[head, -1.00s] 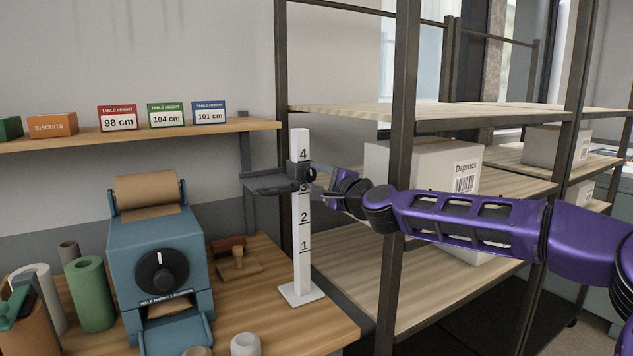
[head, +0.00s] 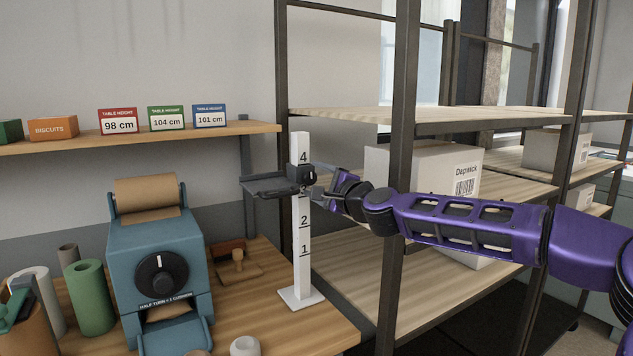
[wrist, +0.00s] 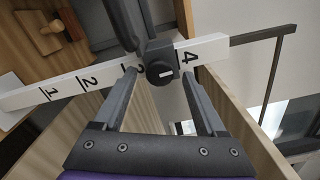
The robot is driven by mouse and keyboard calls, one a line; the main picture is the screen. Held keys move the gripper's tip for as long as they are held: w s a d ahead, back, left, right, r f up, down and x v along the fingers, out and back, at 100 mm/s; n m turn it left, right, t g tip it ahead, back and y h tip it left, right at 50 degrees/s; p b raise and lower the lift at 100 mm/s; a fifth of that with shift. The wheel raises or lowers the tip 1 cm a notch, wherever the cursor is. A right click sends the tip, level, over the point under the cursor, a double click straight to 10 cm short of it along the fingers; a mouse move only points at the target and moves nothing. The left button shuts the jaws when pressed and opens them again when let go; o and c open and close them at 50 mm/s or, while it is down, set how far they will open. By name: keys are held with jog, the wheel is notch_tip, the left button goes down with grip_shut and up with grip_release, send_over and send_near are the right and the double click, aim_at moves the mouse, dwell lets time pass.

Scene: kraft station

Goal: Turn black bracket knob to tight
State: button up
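The black bracket (head: 272,184) sits on a white upright post (head: 303,262) numbered 1 to 4, just below the 4. Its black knob (head: 310,177) faces my gripper and also shows in the wrist view (wrist: 160,72), with a white mark on its face. My gripper (head: 322,186) is beside the knob in the head view. In the wrist view my gripper (wrist: 160,73) is open, one finger on each side of the knob, with gaps visible between fingers and knob. I cannot tell whether the fingertips reach past the knob's face.
A metal rack upright (head: 398,150) stands close to my arm, with a cardboard box (head: 425,163) on the shelf behind it. A blue dispenser (head: 160,265) with a dial stands left on the wooden table (head: 275,325). Height signs (head: 167,118) stand on the wall shelf.

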jog(key=shift+s+d, duration=0.4)
jog(key=shift+s, duration=0.05)
jog(key=v, duration=1.6)
jog(key=shift+s, duration=0.1)
